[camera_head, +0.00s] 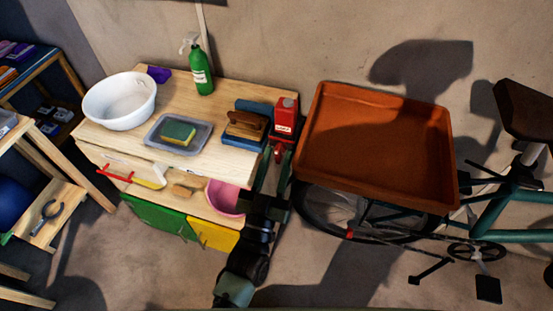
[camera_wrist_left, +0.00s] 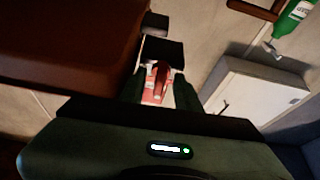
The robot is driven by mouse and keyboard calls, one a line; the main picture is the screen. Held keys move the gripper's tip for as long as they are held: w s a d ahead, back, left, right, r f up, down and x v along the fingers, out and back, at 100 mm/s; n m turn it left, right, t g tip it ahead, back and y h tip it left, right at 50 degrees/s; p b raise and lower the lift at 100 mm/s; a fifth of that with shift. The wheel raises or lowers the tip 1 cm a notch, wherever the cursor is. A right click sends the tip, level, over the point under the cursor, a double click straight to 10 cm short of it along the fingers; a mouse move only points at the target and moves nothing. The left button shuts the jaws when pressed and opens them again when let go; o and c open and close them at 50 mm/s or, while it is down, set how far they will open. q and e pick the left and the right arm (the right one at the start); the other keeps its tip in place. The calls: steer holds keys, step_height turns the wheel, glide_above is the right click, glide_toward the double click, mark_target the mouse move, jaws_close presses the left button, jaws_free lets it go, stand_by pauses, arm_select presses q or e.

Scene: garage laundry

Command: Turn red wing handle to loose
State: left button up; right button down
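A red device with a white label (camera_head: 286,115) stands at the right edge of the wooden worktop. A red handle (camera_head: 278,152) sticks out below it at the front. In the left wrist view the red handle (camera_wrist_left: 161,76) shows end-on, in line with the gap between my fingers. My left gripper (camera_head: 275,168) is at the worktop's right end, just in front of the handle. Its fingers (camera_wrist_left: 160,92) are apart, one to each side of the handle; I cannot tell whether they touch it. My right gripper is not in view.
An orange-brown tray (camera_head: 375,145) sits over a bicycle wheel close to the right of my gripper. A wooden-handled brush (camera_head: 246,125), a grey tray with a sponge (camera_head: 159,140), a white basin (camera_head: 119,101) and a green spray bottle (camera_head: 201,73) are on the worktop (camera_head: 225,160).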

arm_select(q)
steer(key=b+v, duration=0.2)
steer(key=v, duration=0.5)
steer(key=shift+s+f, duration=0.2)
steer(key=shift+s, duration=0.15)
steer(key=shift+a, duration=0.1)
